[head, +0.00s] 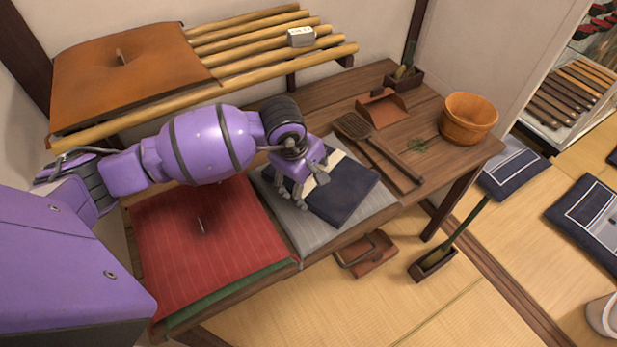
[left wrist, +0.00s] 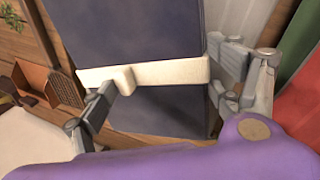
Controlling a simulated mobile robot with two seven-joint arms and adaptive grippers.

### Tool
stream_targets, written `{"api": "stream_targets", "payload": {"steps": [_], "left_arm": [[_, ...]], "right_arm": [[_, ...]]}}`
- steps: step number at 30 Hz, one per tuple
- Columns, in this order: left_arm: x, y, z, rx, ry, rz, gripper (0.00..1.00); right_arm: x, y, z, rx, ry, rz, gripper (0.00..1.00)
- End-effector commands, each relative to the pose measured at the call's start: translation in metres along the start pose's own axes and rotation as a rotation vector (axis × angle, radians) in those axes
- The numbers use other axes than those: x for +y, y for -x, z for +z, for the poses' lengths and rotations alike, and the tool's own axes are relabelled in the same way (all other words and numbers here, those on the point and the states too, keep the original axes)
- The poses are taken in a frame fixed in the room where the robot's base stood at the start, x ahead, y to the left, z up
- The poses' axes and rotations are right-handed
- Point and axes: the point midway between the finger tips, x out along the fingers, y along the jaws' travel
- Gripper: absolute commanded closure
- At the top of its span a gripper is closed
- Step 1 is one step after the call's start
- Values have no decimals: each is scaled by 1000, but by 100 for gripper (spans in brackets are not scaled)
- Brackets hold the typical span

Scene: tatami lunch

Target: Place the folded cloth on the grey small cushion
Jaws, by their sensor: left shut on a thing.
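The folded cloth (head: 346,196) is dark navy with a cream band. It lies flat or nearly flat over the grey small cushion (head: 303,234) on the wooden bench. I cannot tell whether it is resting on the cushion or held just above it. My left gripper (head: 306,189) is over the cloth's left part, fingers pointing down, shut on it. In the left wrist view the cloth (left wrist: 130,30) runs between the two fingers, across its cream band (left wrist: 160,74). The grey cushion shows beside it (left wrist: 250,18). My right gripper is not in view.
A red cushion (head: 200,245) lies left of the grey one. An orange cushion (head: 110,85) lies on the slatted shelf above.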

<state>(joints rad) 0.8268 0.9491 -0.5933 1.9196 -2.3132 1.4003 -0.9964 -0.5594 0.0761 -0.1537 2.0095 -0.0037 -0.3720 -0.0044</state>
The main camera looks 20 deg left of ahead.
Motion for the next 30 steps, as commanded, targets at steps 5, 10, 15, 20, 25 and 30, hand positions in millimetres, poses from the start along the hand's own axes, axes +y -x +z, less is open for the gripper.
{"api": "stream_targets", "payload": {"steps": [5,10,15,20,25,30], "left_arm": [[0,0,0,0,0,1,46],[-1,-1,0,0,0,0,3],[0,-1,0,0,0,0,0],[0,-1,0,0,0,0,0],[1,6,0,0,-1,2,0],[1,35,-1,2,-3,4,0]], "right_arm": [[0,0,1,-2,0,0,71],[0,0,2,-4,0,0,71],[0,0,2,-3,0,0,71],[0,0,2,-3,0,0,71],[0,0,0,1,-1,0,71],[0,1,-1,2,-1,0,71]]}}
